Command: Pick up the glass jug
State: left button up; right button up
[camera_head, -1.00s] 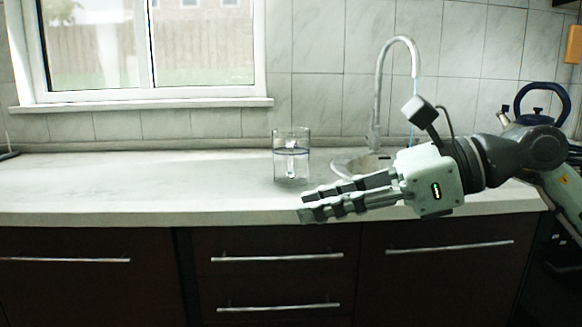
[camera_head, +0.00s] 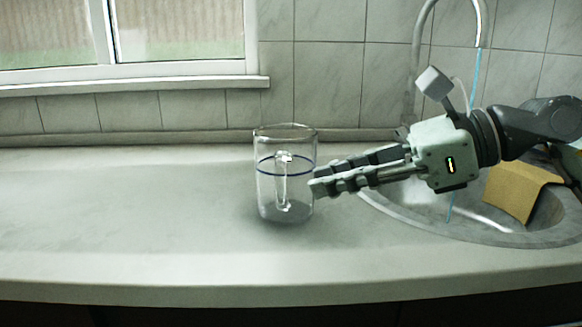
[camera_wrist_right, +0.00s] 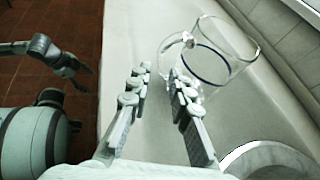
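The glass jug (camera_head: 270,188) stands upright on the pale countertop. It is clear, with a dark ring around it, and its handle (camera_head: 284,185) faces my head camera. My right gripper (camera_head: 318,181) points left, its fingertips close to the jug's right side in the head view. In the right wrist view the fingers (camera_wrist_right: 160,88) are spread with nothing between them. The jug (camera_wrist_right: 222,62) lies beyond the right-hand finger there, and I cannot tell whether they touch. My left gripper (camera_wrist_right: 80,66) seems to show small at the left edge, over the floor; its finger state is unclear.
A sink (camera_head: 420,208) with a tall tap (camera_head: 417,60) lies right of the jug, under my right arm. A yellow-brown cloth or sponge (camera_head: 522,190) is at its right side. The countertop (camera_head: 120,220) left of the jug is clear. A tiled wall and window stand behind.

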aim_at(281, 200)
jog(key=x, duration=0.2)
jog(key=p+x, duration=0.1)
jog(key=x, duration=0.2)
jog(key=shift+a+r, duration=0.15)
jog(key=shift+r, duration=0.05)
jog(key=shift+x, duration=1.05)
jog(key=shift+w+a+f, duration=0.15)
jog(key=shift+a+f, duration=0.05)
pick_arm(q)
jog(key=s, duration=0.1)
jog(key=s+a+f+g, duration=0.1)
jog(key=s+a+g, duration=0.1)
jog(key=shift+s+a+f+n+y, duration=0.1)
jog(key=shift+a+f+n+y, duration=0.15)
jog(key=shift+n+y, duration=0.05)
pick_arm(e)
jog(key=shift+c, duration=0.4)
grip_shut()
jog(key=shift+r, duration=0.1)
